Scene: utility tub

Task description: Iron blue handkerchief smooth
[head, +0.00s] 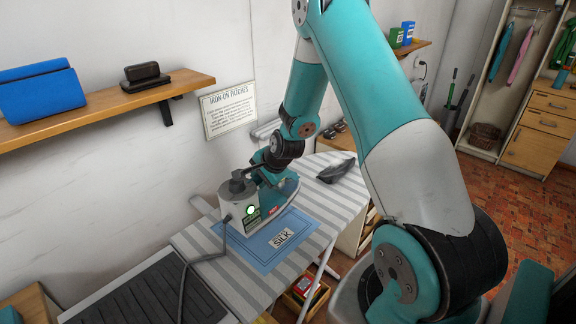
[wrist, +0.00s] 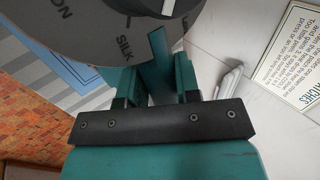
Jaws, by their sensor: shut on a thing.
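The blue handkerchief (head: 262,252) lies on the striped ironing board (head: 340,200), with a white tag (head: 283,238) reading "SILK". Its visible part looks flat; the rest is under the iron. The iron (head: 238,208) has a grey rear with a lit green light and a teal front, and appears to rest on the handkerchief. My gripper (head: 262,170) is shut on it from above. In the wrist view the gripper fingers (wrist: 160,80) are beside the iron's grey dial (wrist: 85,45), marked "SILK". The exact grip is partly hidden.
A cord (head: 187,275) runs from the iron to the lower left, past a dark ribbed panel (head: 150,295). A dark wedge-shaped object (head: 337,170) lies farther along the board. The wall sign (head: 229,108) and wooden shelf (head: 110,105) are behind.

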